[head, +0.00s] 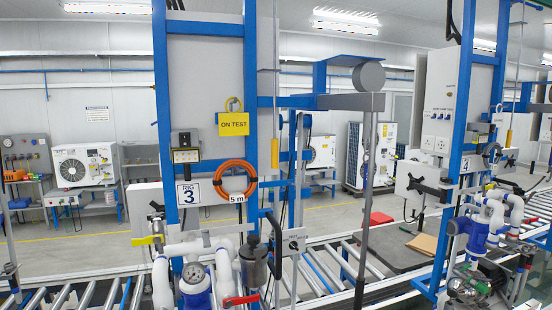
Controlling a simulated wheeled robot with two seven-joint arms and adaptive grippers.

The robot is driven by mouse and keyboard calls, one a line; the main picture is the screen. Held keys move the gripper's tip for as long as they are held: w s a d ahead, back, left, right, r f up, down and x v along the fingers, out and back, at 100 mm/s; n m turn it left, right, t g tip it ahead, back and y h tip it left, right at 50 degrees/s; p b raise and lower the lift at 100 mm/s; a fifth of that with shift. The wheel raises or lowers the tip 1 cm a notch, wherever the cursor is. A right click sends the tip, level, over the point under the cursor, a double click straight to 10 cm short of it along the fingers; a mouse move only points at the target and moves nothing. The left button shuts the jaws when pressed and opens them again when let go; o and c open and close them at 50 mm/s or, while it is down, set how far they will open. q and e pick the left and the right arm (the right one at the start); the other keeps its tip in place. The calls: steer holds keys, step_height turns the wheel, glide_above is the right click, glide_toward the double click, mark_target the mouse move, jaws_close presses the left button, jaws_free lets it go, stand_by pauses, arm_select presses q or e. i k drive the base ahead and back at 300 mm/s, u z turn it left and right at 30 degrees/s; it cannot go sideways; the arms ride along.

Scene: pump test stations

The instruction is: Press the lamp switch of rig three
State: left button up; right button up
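A small light-grey box with a dark round control (294,241) is mounted at the right of the rig, beside the blue post. I cannot tell which of these, if either, is the lamp switch; the labels are too small to read. Neither of my grippers is in view, and nothing is seen touching the rig.
A yellow "ON TEST" tag (233,123) and an orange hose coil (235,181) hang on the rig. A roller conveyor (330,265) runs behind. Another blue-framed rig (466,95) stands at right.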

mark_target(185, 138)
steer(key=u, duration=1)
steer(key=k, duration=0.2)
steer(key=z, duration=0.4)
